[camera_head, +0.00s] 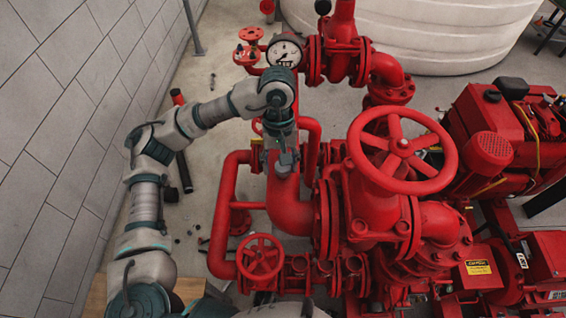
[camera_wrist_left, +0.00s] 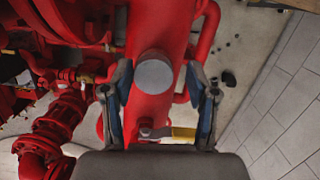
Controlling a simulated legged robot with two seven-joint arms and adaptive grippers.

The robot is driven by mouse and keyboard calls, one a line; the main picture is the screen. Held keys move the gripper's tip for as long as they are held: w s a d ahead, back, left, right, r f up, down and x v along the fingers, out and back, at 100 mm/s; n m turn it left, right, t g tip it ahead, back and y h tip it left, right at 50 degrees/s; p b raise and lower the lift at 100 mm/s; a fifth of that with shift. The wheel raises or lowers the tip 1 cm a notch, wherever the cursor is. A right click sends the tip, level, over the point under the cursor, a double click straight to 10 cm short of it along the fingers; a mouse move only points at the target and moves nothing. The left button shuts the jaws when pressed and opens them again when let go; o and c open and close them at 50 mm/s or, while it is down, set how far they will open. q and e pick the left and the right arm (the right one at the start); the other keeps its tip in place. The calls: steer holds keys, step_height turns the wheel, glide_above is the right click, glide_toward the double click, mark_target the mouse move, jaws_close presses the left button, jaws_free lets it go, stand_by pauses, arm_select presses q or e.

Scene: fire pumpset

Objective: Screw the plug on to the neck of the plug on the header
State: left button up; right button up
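A round grey disc (camera_wrist_left: 155,73), which looks like the plug or the end of its neck, stands on the large red header pipe (camera_wrist_left: 150,25) in the left wrist view. My left gripper (camera_wrist_left: 161,80) is open, with one finger on each side of the disc and a visible gap to both. I cannot tell whether the plug and the neck are joined beneath the disc. In the head view my left gripper (camera_head: 284,155) points down over the red header pipe (camera_head: 288,207) and hides most of this spot. My right gripper is not in view.
A pressure gauge (camera_head: 284,52) stands behind my left arm. A large red handwheel (camera_head: 403,148) and valve bodies stand close on the right, a small handwheel (camera_head: 260,257) in front. A tiled wall (camera_head: 60,110) is on the left. Small dark pieces lie on the floor.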

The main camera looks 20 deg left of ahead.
arm_select(q)
steer(key=n, duration=0.4)
steer(key=shift+a+f+h, duration=0.1)
steer(key=shift+a+h, duration=0.2)
steer(key=shift+a, duration=0.05)
steer(key=n+b, duration=0.1)
steer(key=n, duration=0.3)
steer(key=shift+d+n+t, duration=0.1)
steer(key=shift+n+t, duration=0.2)
steer(key=shift+t, duration=0.1)
steer(key=shift+d, duration=0.2)
steer(key=shift+w+d, duration=0.15)
steer(key=shift+d, duration=0.2)
